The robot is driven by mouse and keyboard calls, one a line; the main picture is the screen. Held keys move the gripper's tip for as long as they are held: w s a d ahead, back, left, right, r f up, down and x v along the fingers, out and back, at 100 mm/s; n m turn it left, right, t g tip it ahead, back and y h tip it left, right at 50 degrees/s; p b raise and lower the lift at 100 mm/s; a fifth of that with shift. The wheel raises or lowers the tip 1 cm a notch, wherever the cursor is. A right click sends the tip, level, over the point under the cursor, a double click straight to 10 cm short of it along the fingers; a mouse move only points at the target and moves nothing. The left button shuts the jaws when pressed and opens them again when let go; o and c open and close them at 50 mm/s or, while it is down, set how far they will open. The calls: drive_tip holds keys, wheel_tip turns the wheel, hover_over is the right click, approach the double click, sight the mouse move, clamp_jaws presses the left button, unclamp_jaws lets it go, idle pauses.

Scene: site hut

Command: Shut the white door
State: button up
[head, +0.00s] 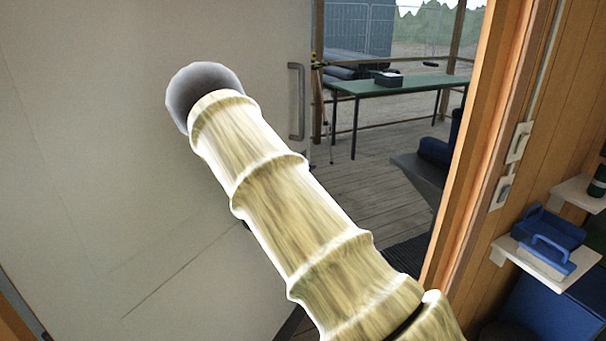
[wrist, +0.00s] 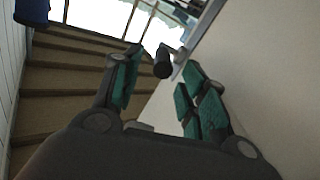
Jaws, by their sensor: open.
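The white door (head: 110,120) fills the left of the head view and stands open, with the doorway clear to its right. Its upright grey pull handle (head: 297,100) is near its right edge. In the wrist view the door's pale face (wrist: 265,70) is on the right. A dark bar end, seemingly the handle (wrist: 163,62), shows between and beyond the fingertips. My gripper (wrist: 160,72) is open, its green-padded fingers apart. I cannot tell whether either finger touches the bar. In the head view my arm crosses the door, and the gripper is hidden.
The orange wooden door frame (head: 485,150) stands right of the opening. Outside are a plank deck (head: 350,185) and a green table (head: 400,84). Right of the frame, a small shelf (head: 545,262) holds blue items. A light switch (head: 519,142) is on the wall.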

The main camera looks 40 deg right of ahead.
drive_tip(key=shift+p+x, duration=0.75)
drive_tip(key=shift+x, duration=2)
drive_tip(key=shift+w, duration=0.1)
clamp_jaws()
